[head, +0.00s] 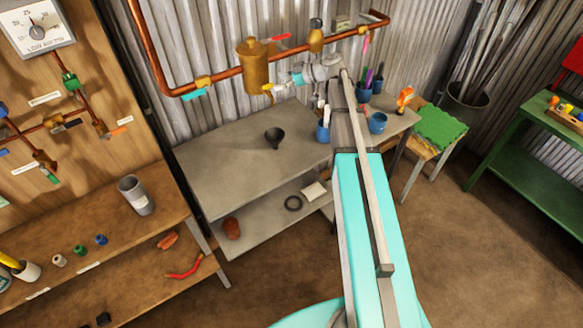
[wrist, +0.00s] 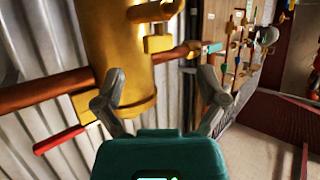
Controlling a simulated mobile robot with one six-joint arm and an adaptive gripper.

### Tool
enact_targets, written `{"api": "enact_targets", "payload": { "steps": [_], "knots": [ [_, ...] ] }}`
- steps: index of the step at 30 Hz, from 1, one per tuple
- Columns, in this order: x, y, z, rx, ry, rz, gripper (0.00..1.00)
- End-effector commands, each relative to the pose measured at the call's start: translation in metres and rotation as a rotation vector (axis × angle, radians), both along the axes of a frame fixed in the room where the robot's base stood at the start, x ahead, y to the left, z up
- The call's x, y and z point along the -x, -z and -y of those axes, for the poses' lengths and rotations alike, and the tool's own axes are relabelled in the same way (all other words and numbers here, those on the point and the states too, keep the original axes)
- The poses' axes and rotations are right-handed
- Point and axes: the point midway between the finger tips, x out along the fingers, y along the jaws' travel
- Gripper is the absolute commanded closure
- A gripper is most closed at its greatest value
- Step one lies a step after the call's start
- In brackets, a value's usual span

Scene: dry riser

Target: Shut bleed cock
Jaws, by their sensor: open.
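The brass vessel (head: 256,65) hangs on the copper pipe along the corrugated wall. A small cock with a yellow lever (head: 268,88) shows at its lower right. My gripper (head: 290,78) is just right of this cock, with its fingers towards it. In the wrist view, the vessel (wrist: 117,45) fills the upper left, and a brass cock body (wrist: 158,43) lies beyond and between my open fingers (wrist: 162,82). A gold part (wrist: 155,11) above it is cut by the frame edge. Nothing is held. I cannot tell the lever's exact position or whether a finger touches it.
A red lever (head: 280,37) and a cyan lever (head: 194,92) sit on the pipe either side of the vessel. Below, the grey bench (head: 220,150) carries a black funnel (head: 275,136) and blue cups (head: 377,123). The left part of the bench is clear.

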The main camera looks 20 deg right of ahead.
Motion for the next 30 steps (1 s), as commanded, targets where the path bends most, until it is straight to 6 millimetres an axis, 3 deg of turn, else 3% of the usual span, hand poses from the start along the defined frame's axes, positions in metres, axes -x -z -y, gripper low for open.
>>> {"api": "enact_targets", "payload": {
  "steps": [22,30],
  "knots": [
    [0.041,-0.040,0.083,0.000,0.002,0.001,0.09],
    [0.056,-0.017,0.061,0.037,0.015,-0.123,0.09]
  ]
}}
